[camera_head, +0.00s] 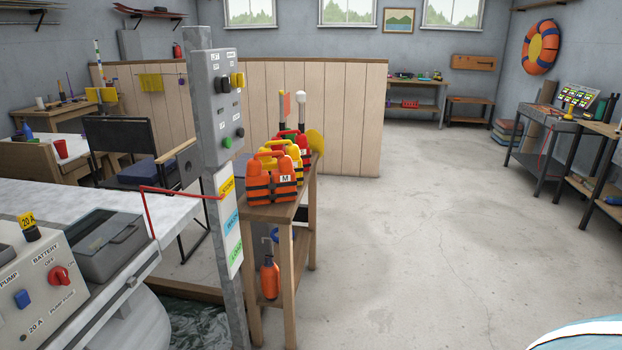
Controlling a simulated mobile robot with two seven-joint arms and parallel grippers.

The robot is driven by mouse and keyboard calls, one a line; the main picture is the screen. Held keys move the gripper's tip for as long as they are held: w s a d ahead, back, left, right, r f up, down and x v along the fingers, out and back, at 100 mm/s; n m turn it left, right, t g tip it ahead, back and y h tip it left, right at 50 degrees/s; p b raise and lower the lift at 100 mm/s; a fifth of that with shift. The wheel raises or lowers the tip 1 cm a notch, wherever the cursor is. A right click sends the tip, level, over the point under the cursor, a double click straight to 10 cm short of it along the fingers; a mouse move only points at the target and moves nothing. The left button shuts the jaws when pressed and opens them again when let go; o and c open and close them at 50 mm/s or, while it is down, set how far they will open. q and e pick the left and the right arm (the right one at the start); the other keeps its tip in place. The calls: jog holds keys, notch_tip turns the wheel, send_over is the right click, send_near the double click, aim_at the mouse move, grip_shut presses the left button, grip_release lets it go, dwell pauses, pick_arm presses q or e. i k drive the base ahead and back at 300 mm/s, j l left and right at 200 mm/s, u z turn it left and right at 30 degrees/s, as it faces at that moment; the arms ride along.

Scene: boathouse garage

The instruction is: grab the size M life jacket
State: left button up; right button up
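The size M life jacket (270,187) is orange with dark straps and a white tag marked M. It stands upright at the near end of a narrow wooden table (287,215), right of a grey post. A yellow jacket (293,152) and a red jacket (303,143) stand close behind it, partly hidden by it. Their size tags are too small or covered to read. Neither of my grippers shows in the head view.
A grey post with a control box (218,100) stands just left of the table, close to the jackets. A boat with a battery panel (35,285) fills the lower left. An orange bottle (269,277) sits on the table's lower shelf. The concrete floor (430,250) to the right is clear.

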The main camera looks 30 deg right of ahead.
aim_at(260, 189)
jog(key=z, duration=0.75)
jog(key=i+l+u, duration=0.1)
jog(key=u, duration=0.4)
jog(key=i+l+u, duration=0.1)
jog(key=u, duration=0.35)
jog(key=l+u, duration=0.25)
jog(key=u, duration=0.25)
jog(key=i+l+u, duration=0.1)
jog(key=l+u, duration=0.15)
jog(key=l, duration=0.3)
jog(key=l+u, duration=0.3)
jog(key=l, duration=0.2)
jog(key=l+u, duration=0.3)
jog(key=l, duration=1.35)
jog(key=k+l, duration=0.15)
jog(key=l, duration=0.4)
